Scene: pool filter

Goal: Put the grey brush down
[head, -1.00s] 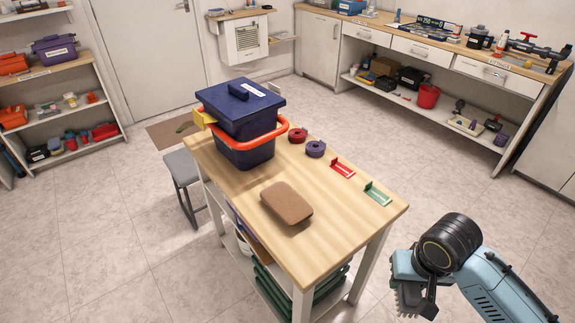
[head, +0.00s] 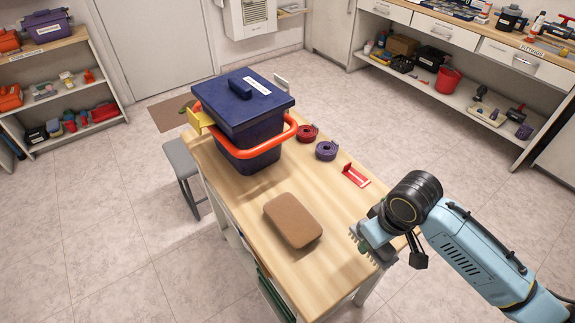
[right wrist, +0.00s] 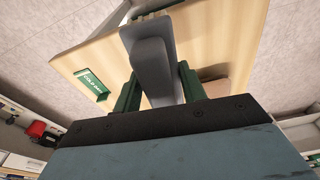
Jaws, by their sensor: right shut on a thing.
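The grey brush (head: 374,240) is in my right gripper (head: 388,232), over the near right corner of the wooden table (head: 240,193). Its bristles show at the lower left of the gripper in the head view. In the right wrist view the green fingers (right wrist: 158,88) are shut on the grey brush's handle (right wrist: 150,62), with the tabletop (right wrist: 215,35) beyond. I cannot tell whether the bristles touch the table. My left gripper is not in view.
A brown pad (head: 292,221) lies left of the brush. A dark blue lidded bucket (head: 243,105) with an orange handle stands at the table's far end. Red (head: 308,133) and purple (head: 326,151) rolls and a red holder (head: 356,175) line the right edge.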

